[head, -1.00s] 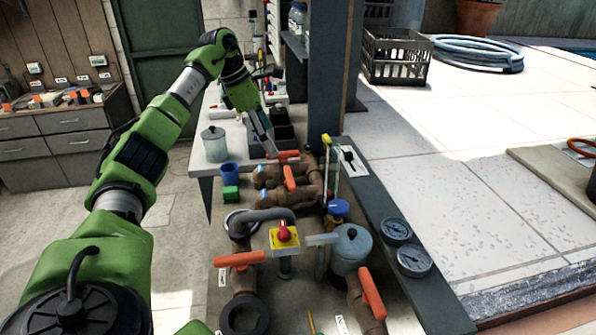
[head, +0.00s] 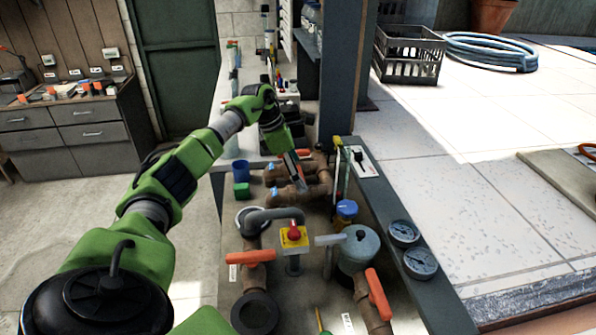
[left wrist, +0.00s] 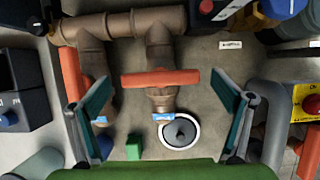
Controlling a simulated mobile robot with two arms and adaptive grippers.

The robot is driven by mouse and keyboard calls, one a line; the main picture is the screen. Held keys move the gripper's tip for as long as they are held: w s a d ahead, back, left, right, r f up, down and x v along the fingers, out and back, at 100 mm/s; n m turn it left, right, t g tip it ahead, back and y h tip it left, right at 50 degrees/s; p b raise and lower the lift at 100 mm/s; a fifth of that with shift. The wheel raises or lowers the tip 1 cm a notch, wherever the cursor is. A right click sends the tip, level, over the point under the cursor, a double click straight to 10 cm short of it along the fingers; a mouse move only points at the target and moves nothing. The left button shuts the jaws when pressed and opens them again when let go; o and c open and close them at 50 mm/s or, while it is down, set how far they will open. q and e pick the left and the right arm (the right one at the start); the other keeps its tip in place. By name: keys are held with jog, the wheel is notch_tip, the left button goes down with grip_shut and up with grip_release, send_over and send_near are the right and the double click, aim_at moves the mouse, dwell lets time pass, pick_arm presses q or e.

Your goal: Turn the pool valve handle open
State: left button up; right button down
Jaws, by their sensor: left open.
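In the left wrist view an orange valve handle (left wrist: 160,78) lies crosswise on a brown pipe (left wrist: 160,45) with a blue tag. My left gripper (left wrist: 160,95) is open, one finger on either side of this handle with gaps to both ends; I see no contact. In the head view my left gripper (head: 298,178) points down over the nearer of two brown pipes (head: 283,197) and mostly hides the handle there. A second orange handle (head: 303,153) sits on the farther pipe; it shows at the left finger in the wrist view (left wrist: 74,76). My right gripper is not in view.
Nearer on the panel are a yellow box with a red knob (head: 294,236), a grey-blue canister (head: 358,248), and other orange handles (head: 258,256), (head: 378,294). A green block (head: 241,190) and blue mug (head: 241,171) stand left. Two gauges (head: 404,232) lie right. A dark post (head: 342,75) rises behind.

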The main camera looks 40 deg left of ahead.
pick_arm(q)
jog(key=shift+c, duration=0.4)
jog(key=c, duration=1)
jog(key=shift+n, duration=0.4)
jog(key=n+y, duration=0.1)
jog(key=n, duration=0.1)
jog(key=shift+s+d+n+t, duration=0.1)
jog(key=shift+n+t, duration=0.2)
jog(key=shift+n, duration=0.1)
jog(key=n+y, duration=0.1)
jog(key=n, duration=0.2)
jog(key=shift+d+n+y, duration=0.1)
jog(key=shift+n+y, duration=0.2)
jog(key=n+y, duration=0.2)
jog(key=n, duration=0.3)
jog(key=shift+d+b, duration=0.15)
jog(key=shift+b, duration=0.15)
jog(key=n+y, duration=0.1)
jog(key=n, duration=0.2)
jog(key=n+g+b, duration=0.1)
jog(key=n, duration=0.1)
jog(key=shift+d+n+y, duration=0.1)
jog(key=shift+n+y, duration=0.3)
